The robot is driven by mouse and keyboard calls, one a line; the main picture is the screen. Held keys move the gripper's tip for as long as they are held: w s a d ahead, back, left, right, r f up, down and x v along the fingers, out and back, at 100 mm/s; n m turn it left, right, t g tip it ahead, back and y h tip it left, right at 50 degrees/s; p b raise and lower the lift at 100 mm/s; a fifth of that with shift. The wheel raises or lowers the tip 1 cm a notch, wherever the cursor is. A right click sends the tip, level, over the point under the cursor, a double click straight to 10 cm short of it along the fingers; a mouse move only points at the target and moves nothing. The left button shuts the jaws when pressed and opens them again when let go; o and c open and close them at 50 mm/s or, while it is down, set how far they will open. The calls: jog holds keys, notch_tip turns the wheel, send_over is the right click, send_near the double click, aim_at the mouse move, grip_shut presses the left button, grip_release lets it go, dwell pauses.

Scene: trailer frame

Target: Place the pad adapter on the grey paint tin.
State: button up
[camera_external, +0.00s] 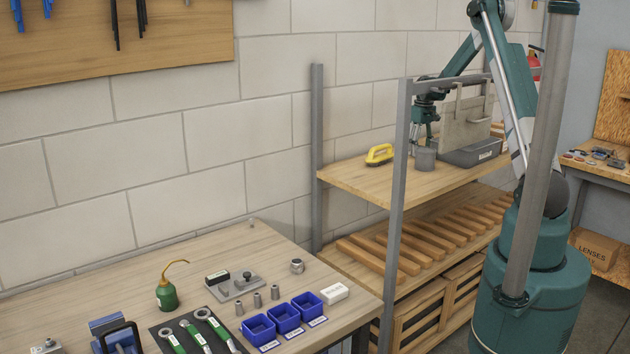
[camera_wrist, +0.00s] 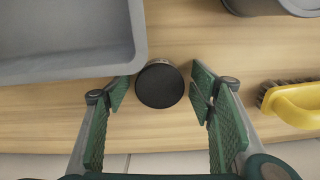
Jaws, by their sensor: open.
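The pad adapter appears to be the round, black-topped piece (camera_wrist: 160,85) on the wooden shelf in the wrist view. My gripper (camera_wrist: 160,92) is open, with one green-padded finger on each side of it and visible gaps between. In the external view my gripper (camera_external: 430,138) is low over the shelf, behind the grey paint tin (camera_external: 424,160), and the adapter cannot be made out there. A dark grey rounded edge (camera_wrist: 262,8) at the top right of the wrist view is probably the tin, mostly cut off.
A yellow brush (camera_external: 380,154) lies to the left. A metal shelf post (camera_external: 398,190) rises in front.

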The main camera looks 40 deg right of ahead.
jog(key=c, duration=1.3)
jog(key=shift+r, duration=0.15)
jog(key=shift+r+b, duration=0.45)
jog(key=shift+r, duration=4.4)
